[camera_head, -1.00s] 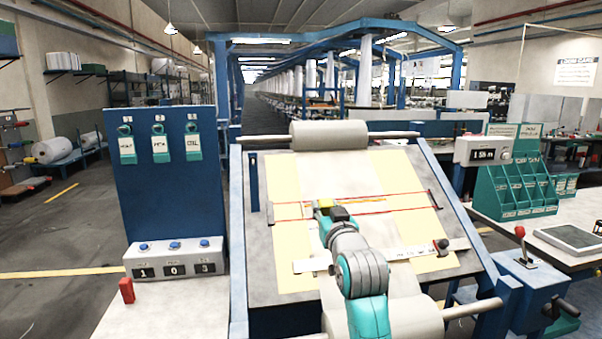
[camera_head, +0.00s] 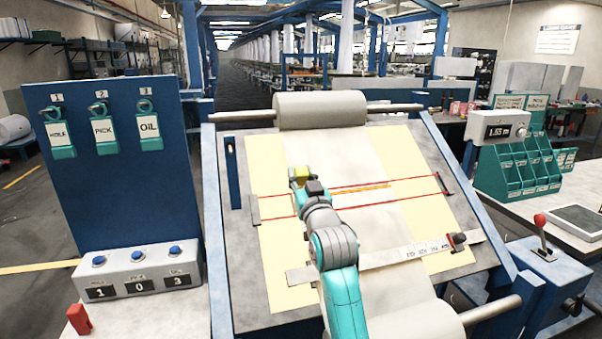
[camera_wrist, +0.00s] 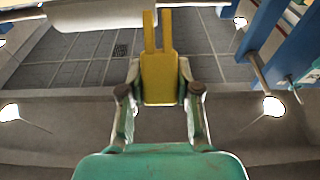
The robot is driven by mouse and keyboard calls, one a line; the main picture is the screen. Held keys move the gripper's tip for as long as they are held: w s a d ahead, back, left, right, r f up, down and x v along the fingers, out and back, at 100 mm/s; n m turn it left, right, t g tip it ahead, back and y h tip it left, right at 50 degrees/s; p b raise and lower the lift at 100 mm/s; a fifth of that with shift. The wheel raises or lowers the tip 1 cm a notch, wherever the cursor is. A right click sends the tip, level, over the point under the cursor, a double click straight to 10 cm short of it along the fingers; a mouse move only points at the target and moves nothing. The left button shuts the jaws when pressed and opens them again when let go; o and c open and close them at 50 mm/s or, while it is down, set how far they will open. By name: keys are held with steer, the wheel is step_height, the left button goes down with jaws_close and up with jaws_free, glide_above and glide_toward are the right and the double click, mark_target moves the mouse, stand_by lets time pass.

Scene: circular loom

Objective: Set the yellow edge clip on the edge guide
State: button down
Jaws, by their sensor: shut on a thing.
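The yellow edge clip (camera_head: 301,173) is in my gripper (camera_head: 302,184) over the sloped board, just above the upper red line in the head view. In the wrist view, the clip (camera_wrist: 157,78) sits between both fingers of my gripper (camera_wrist: 158,88), with its two prongs pointing up and away from the fingers. My gripper is shut on it. I cannot tell for certain which part is the edge guide. Two red lines run between a grey bar (camera_head: 254,210) at the left and a dark bar (camera_head: 443,185) at the right.
A cloth roll (camera_head: 320,109) lies across the board's top. A white ruler strip (camera_head: 400,257) with a dark knob crosses lower down. A blue tag panel (camera_head: 100,180) and counter box (camera_head: 138,275) stand left; green bins (camera_head: 515,165) and a red-knobbed lever (camera_head: 541,222) stand right.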

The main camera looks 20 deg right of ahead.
steer(key=shift+w+f, duration=0.45)
steer(key=shift+f, duration=0.25)
steer(key=shift+w+f, duration=0.5)
steer(key=shift+f, duration=0.25)
steer(key=shift+w+f, duration=0.45)
steer(key=shift+f, duration=0.25)
steer(key=shift+w+f, duration=0.6)
steer(key=shift+f, duration=0.3)
steer(key=shift+w+f, duration=0.6)
steer(key=shift+f, duration=0.3)
steer(key=c, duration=0.7)
jaws_free()
steer(key=shift+c, duration=0.2)
steer(key=shift+s, duration=0.1)
steer(key=v, duration=1.2)
